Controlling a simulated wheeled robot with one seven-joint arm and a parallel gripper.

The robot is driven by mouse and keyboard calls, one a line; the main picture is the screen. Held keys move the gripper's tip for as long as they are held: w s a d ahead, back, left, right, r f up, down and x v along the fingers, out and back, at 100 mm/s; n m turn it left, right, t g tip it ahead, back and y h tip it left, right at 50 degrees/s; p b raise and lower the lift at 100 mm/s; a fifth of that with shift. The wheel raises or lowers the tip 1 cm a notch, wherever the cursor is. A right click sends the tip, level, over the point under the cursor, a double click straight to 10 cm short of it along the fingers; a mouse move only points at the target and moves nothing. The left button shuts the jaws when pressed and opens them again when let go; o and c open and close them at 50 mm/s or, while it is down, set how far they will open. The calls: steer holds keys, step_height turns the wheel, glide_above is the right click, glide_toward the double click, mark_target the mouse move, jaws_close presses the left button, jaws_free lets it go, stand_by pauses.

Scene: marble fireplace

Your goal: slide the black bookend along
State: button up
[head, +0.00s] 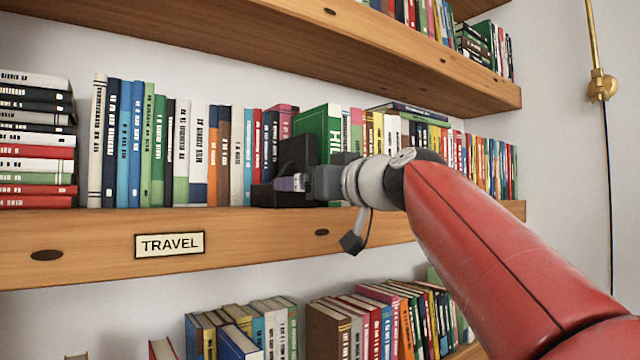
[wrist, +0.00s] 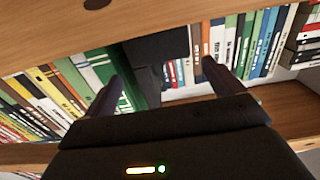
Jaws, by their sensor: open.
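The black bookend (head: 297,152) stands upright on the travel shelf, between a row of books on its left and a green book on its right. Its dark low foot reaches left along the shelf. In the wrist view the bookend (wrist: 150,62) shows as a dark shape between my fingers, nearer the left one. My gripper (head: 289,184) is at the bookend, in front of its lower part and hiding some of it. In the wrist view my gripper (wrist: 162,72) is open, its two dark purple fingers spread apart. I cannot tell whether a finger touches the bookend.
The green book (head: 318,122) leans beside the bookend, with more books to its right. A book row (head: 165,150) and a flat stack (head: 35,140) fill the left. The shelf (head: 90,250) carries a "TRAVEL" label (head: 169,245). Another shelf (head: 400,50) overhangs above.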

mark_target(283, 171)
steer(key=p+x, duration=0.2)
steer(key=x, duration=0.3)
steer(key=shift+w+a+r, duration=0.1)
steer(key=shift+a, duration=0.05)
steer(key=shift+w+a, duration=0.4)
steer(key=shift+w, duration=0.2)
